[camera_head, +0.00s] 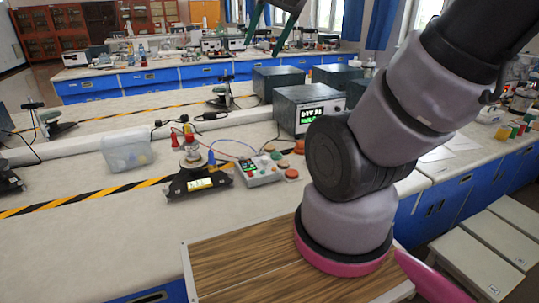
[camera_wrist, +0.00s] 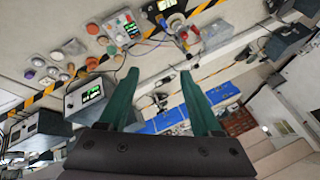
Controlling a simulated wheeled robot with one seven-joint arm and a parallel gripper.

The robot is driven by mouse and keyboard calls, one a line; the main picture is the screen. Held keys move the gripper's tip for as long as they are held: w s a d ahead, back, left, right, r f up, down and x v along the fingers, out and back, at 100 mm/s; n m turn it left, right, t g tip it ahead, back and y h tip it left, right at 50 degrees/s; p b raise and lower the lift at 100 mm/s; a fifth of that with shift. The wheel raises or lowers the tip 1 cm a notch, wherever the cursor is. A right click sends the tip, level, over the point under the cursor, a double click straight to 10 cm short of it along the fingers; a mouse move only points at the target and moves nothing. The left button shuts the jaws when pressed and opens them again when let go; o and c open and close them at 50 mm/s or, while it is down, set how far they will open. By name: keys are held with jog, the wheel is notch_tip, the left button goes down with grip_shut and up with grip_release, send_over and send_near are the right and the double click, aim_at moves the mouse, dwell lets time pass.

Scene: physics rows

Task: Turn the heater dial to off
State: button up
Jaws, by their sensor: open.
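No control in view can be surely told as the heater dial. A grey control box (camera_head: 260,170) with small coloured buttons and displays sits on the near bench; it also shows in the wrist view (camera_wrist: 120,27). Behind it stands a dark metal box (camera_head: 290,108) with a green lit display, also in the wrist view (camera_wrist: 88,97). Its knobs, if any, are too small to tell. My gripper (camera_head: 262,48) is raised at the top of the head view, apart from both boxes. In the wrist view its green fingers (camera_wrist: 160,71) are spread, with nothing between them.
A wood-topped surface (camera_head: 245,262) is in front. The bench's left front is clear.

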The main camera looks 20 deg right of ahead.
jog(key=w+d+f+m+g, duration=0.25)
jog(key=w+f, duration=0.35)
jog(key=w, duration=0.4)
jog(key=m+g+h, duration=0.2)
jog(key=m+g, duration=0.2)
jog(key=m, duration=0.4)
send_over(265, 158)
notch_tip(265, 158, down, 28)
jog(key=r, duration=0.1)
jog(key=f, duration=1.1)
jog(key=shift+w+f, duration=0.1)
jog(key=shift+w, duration=0.1)
grip_shut()
